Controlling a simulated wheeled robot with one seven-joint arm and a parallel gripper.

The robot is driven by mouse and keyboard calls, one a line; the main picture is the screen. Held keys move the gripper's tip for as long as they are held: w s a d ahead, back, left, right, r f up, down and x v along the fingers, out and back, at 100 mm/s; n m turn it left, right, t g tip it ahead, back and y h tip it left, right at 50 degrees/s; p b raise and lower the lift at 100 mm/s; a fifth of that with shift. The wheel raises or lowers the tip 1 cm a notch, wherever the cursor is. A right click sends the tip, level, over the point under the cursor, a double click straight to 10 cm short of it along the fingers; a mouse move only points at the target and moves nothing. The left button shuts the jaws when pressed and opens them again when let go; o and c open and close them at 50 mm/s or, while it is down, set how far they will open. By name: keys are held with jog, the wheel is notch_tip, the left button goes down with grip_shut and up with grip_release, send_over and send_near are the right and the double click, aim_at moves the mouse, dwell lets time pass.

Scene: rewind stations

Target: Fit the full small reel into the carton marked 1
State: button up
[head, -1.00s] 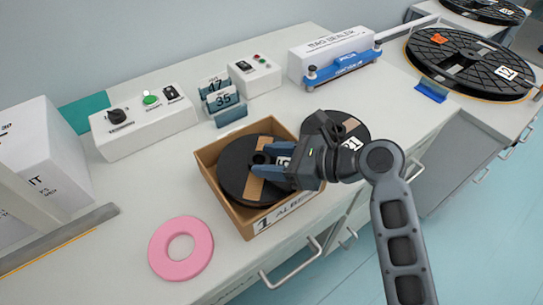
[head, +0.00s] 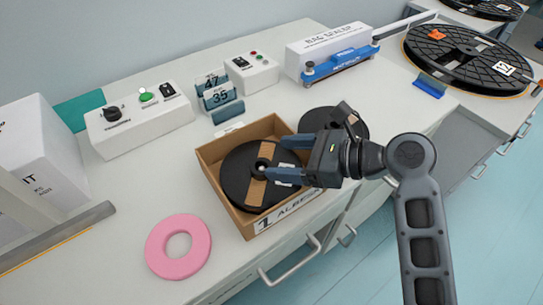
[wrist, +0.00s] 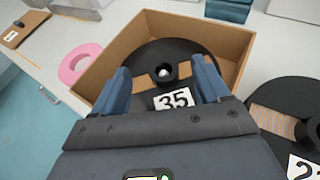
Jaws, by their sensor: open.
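The small black reel (head: 236,176) with a tan wound band lies in the open cardboard carton (head: 207,172), whose front label reads 1. It looks nearly flat inside the carton walls. In the wrist view the reel (wrist: 150,52) shows its raised hub and a white 35 label. My gripper (head: 287,160) is open over the right side of the carton. In the wrist view its two blue fingers (wrist: 162,80) stand apart on either side of the 35 label, with nothing held between them. The reel's underside is hidden.
A second black reel (head: 350,122) lies right of the carton, partly behind my gripper. A pink ring (head: 160,246) lies front left. Number cards (head: 220,94), a control box (head: 140,118) and a bag sealer (head: 335,50) stand behind. A large reel (head: 465,57) is at right.

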jog(key=v, duration=0.8)
jog(key=shift+r, duration=0.2)
